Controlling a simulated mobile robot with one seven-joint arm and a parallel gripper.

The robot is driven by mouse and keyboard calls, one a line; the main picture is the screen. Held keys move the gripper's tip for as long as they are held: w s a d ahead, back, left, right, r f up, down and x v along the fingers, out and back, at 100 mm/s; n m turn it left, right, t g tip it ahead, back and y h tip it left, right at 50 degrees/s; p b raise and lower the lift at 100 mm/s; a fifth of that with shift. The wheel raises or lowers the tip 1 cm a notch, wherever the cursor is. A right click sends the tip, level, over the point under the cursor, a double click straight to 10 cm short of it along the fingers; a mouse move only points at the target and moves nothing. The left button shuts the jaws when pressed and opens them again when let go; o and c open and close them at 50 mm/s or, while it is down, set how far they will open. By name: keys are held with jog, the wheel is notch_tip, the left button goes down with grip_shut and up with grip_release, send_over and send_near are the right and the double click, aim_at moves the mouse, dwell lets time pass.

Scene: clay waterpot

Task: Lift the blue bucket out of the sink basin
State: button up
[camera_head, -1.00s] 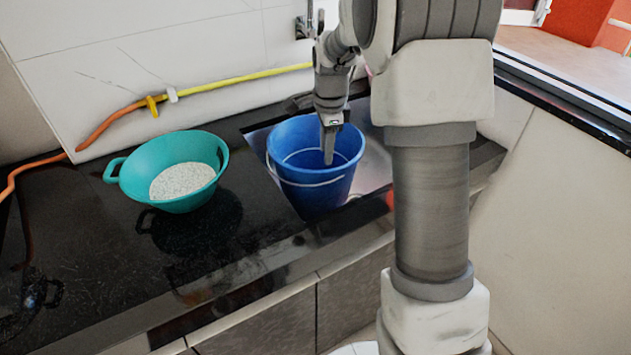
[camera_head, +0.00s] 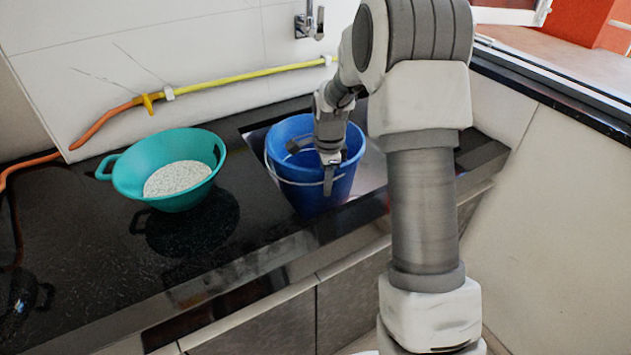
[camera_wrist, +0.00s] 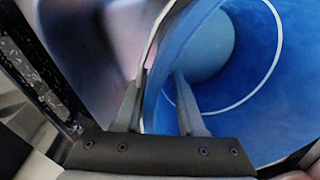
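The blue bucket (camera_head: 300,192) stands upright in the steel sink basin (camera_head: 373,172), with its thin pale handle lying low around its near side. My gripper (camera_head: 311,170) is at the bucket's near rim, with one finger outside the wall and the other inside. In the wrist view my gripper (camera_wrist: 160,78) is open, its fingers apart on either side of the bucket wall. The bucket (camera_wrist: 255,105) fills the right of that view and looks empty, with a pale ring line inside. My wrist hides part of the bucket's opening, and the bucket hides much of the basin.
A teal basin (camera_head: 135,175) holding white grains stands on the black counter (camera_head: 90,255) left of the bucket. A yellow and orange hose (camera_head: 215,83) runs along the tiled wall. A tap (camera_head: 309,20) is on the wall behind the sink. A window ledge lies at right.

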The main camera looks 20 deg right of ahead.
grip_shut()
jog(key=shift+r, duration=0.1)
dwell(1.2)
